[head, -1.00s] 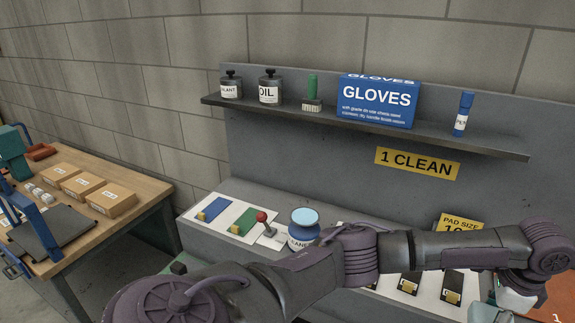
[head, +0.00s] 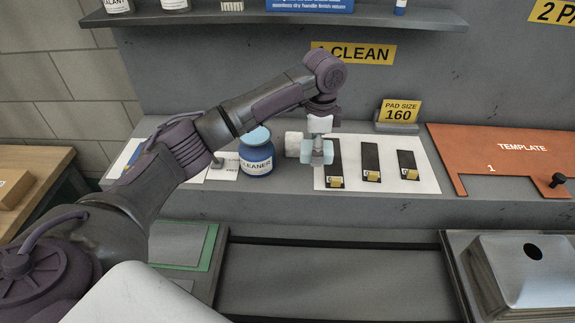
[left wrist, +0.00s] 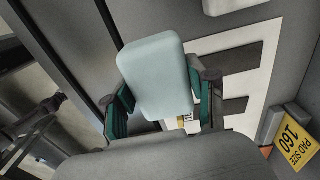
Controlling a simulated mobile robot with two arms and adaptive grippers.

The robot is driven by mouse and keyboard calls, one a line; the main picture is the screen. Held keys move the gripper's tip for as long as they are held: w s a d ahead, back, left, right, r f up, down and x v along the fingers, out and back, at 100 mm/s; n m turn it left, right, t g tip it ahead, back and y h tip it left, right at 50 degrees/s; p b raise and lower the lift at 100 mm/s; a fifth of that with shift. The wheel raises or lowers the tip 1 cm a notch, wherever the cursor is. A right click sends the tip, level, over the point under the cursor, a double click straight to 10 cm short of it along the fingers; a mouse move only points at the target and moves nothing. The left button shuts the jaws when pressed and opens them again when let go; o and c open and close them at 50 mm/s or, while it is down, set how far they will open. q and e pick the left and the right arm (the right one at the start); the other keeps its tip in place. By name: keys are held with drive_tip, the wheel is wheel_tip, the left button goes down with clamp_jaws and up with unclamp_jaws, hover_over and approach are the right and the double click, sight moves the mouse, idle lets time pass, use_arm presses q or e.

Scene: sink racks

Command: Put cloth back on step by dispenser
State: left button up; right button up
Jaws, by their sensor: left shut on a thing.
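The cloth, a pale blue-grey block with rounded edges (left wrist: 158,78), is held between the dark green fingertips of my left gripper in the left wrist view. In the head view my left gripper (head: 318,148) points down, with the pale cloth (head: 316,155) at its tips, in front of the left part of the white pad sheet. The dispenser, a blue jar labelled CLEANER (head: 257,155) with a light blue top, stands on the step (head: 280,198) to the left of the gripper. I cannot tell whether the cloth touches the step. My right gripper is out of view.
A small white object (head: 294,145) shows between jar and gripper. Dark pads (head: 371,158) lie on the white sheet. A PAD SIZE 160 sign (head: 401,112) stands behind, an orange template (head: 500,155) lies right, and a shelf (head: 270,17) runs above.

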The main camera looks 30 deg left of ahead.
use_arm(q)
drive_tip(key=p, duration=0.2)
hover_over(290, 177)
drive_tip(key=f, duration=0.3)
drive_tip(key=shift+w+d, duration=0.15)
drive_tip(key=shift+d, duration=0.2)
drive_tip(key=shift+a+f, duration=0.2)
drive_tip(key=shift+a, duration=0.1)
drive_tip(key=shift+f, duration=0.2)
wheel_tip(290, 177, down, 3)
drive_tip(key=shift+f+p, duration=0.1)
drive_tip(key=shift+p, duration=0.45)
drive_tip(key=shift+f, duration=0.3)
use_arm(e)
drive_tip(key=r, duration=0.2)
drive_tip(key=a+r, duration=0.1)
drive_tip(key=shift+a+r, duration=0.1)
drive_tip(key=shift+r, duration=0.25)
use_arm(q)
drive_tip(key=shift+f, duration=0.2)
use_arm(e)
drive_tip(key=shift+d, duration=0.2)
use_arm(q)
drive_tip(key=o, duration=1.1)
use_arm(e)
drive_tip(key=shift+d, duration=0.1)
use_arm(q)
drive_tip(key=shift+r, duration=0.1)
